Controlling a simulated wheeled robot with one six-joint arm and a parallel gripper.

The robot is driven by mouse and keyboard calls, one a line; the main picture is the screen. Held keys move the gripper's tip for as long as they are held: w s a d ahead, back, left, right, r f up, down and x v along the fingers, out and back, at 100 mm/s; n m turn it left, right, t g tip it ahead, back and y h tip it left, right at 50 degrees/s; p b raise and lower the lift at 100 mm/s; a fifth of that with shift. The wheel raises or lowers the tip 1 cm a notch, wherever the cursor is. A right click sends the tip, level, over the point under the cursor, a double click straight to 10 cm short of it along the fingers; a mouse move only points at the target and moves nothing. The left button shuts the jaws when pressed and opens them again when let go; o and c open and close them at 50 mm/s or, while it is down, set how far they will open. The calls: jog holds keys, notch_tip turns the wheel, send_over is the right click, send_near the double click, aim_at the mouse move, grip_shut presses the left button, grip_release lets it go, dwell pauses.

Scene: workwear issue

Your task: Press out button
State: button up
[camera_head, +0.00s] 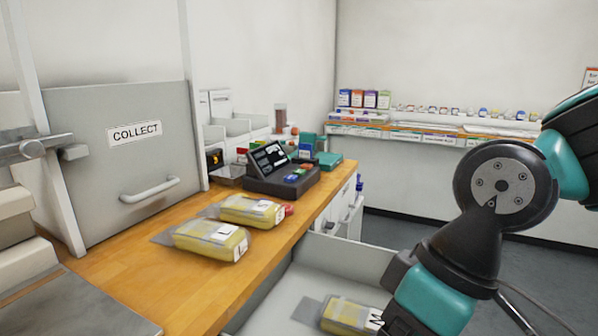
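A dark console (283,183) with a tilted screen (269,157) stands on the wooden counter. Small coloured buttons (292,177), blue and red among them, sit on its right side. Their labels are too small to read, so I cannot tell which is the out button. My arm's black and teal links fill the right side, well to the right of the console and apart from it. The fingertips of my gripper do not show; the arm runs down toward the bottom edge.
Two yellow packs, one nearer (211,241) and one farther (251,211), lie on the counter (185,287). Another yellow pack (345,316) lies in a grey open bin (345,257) below. A "COLLECT" hatch (135,160) stands left. Shelves with small boxes line the back wall.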

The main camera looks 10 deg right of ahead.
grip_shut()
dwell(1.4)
